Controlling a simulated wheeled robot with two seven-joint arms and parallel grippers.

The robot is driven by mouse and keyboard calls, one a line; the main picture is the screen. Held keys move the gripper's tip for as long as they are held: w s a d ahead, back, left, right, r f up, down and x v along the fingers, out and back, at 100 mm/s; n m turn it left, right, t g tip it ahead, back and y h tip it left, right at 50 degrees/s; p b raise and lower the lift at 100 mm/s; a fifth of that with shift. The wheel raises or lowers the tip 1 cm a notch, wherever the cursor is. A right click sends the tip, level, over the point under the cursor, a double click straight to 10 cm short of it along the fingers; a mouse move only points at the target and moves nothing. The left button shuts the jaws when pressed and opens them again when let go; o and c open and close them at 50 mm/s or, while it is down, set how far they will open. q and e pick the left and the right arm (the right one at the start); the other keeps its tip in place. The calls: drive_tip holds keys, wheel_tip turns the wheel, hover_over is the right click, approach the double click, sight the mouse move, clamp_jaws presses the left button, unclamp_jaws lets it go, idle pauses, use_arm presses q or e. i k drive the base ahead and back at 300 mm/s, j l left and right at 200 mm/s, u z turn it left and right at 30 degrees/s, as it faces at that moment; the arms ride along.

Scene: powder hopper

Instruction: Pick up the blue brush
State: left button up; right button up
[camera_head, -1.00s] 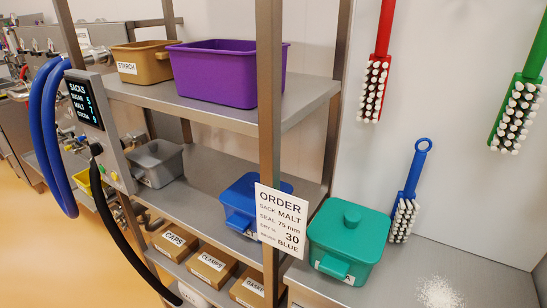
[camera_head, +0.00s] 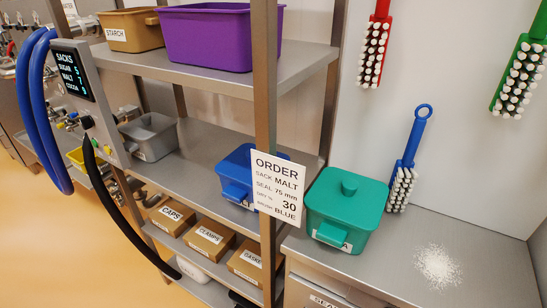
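The blue brush (camera_head: 407,165) stands nearly upright, slightly tilted, at the back of the steel counter against the pale wall. Its ring-ended handle points up and its white bristles face right and toward me. It is just right of and behind the green lidded bin (camera_head: 347,212), which may hide part of its lower left side. Neither of my grippers shows in the head view.
A red brush (camera_head: 373,50) and a green brush (camera_head: 520,70) hang on the wall. White powder (camera_head: 437,264) lies on the counter (camera_head: 480,285). A shelf post and order card (camera_head: 277,187) stand left of the bin. Shelves (camera_head: 205,140) hold several bins and boxes.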

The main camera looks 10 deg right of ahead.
sight(402, 180)
drive_tip(key=i+z, duration=0.1)
drive_tip(key=z, duration=0.35)
drive_tip(key=l+z, duration=0.1)
drive_tip(key=z, duration=0.35)
drive_tip(key=i+z, duration=0.15)
drive_tip(key=z, duration=0.25)
